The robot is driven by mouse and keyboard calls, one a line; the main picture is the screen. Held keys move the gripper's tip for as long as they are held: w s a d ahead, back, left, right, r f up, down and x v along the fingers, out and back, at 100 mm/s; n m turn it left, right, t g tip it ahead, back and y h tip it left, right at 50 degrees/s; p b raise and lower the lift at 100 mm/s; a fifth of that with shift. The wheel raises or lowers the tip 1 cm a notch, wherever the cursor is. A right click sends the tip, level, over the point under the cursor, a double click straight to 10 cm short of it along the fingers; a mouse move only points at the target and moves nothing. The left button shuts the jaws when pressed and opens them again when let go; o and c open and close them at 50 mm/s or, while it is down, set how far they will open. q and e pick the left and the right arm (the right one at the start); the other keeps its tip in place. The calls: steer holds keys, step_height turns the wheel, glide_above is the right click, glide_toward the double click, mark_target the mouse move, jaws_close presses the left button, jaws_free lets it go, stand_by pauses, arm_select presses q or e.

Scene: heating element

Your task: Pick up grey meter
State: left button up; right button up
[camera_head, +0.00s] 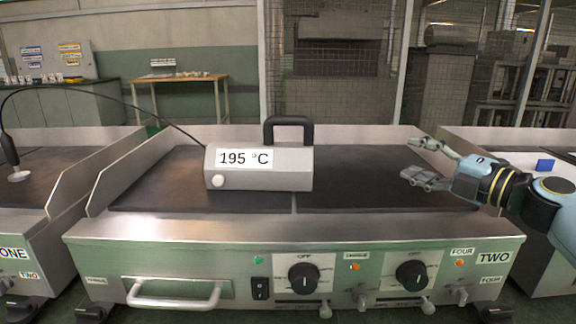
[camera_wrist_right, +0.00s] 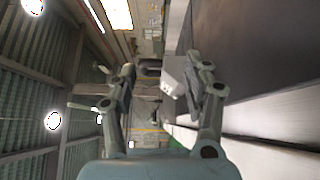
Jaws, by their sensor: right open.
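The grey meter (camera_head: 262,168) sits on the dark griddle plate of the middle heating unit. It shows "195 °C" on a white label, has a black handle (camera_head: 288,122) on top and a white round knob in front. A black cable runs from it to a probe at the far left. My right gripper (camera_head: 415,160) is open and empty above the plate's right side, to the right of the meter and apart from it. In the right wrist view the meter (camera_wrist_right: 172,78) shows beyond the open fingers (camera_wrist_right: 162,82). My left gripper is not in view.
The middle unit's griddle plate (camera_head: 370,195) has raised steel walls at its sides and back. Its front panel (camera_head: 200,262) carries knobs and a handle. Similar units stand at left and right; a blue block (camera_head: 545,165) is on the right one. The plate between meter and gripper is clear.

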mark_target(300, 122)
steer(key=w+a+r+g+y, duration=0.1)
steer(key=w+a, duration=0.1)
steer(key=a, duration=0.4)
steer(key=w+a+r+n+g+y, duration=0.1)
steer(key=w+a+r, duration=0.1)
steer(key=a, duration=0.5)
steer(key=w+a+r+g+y, duration=0.1)
steer(key=w+a, duration=0.3)
steer(key=a, duration=0.2)
steer(key=shift+w+a+r+n, duration=0.1)
steer(key=shift+a+r+n, duration=0.1)
steer(key=shift+a+n, duration=0.15)
steer(key=shift+x, duration=2.7)
steer(key=shift+a, duration=0.15)
jaws_close()
steer(key=shift+r, duration=0.15)
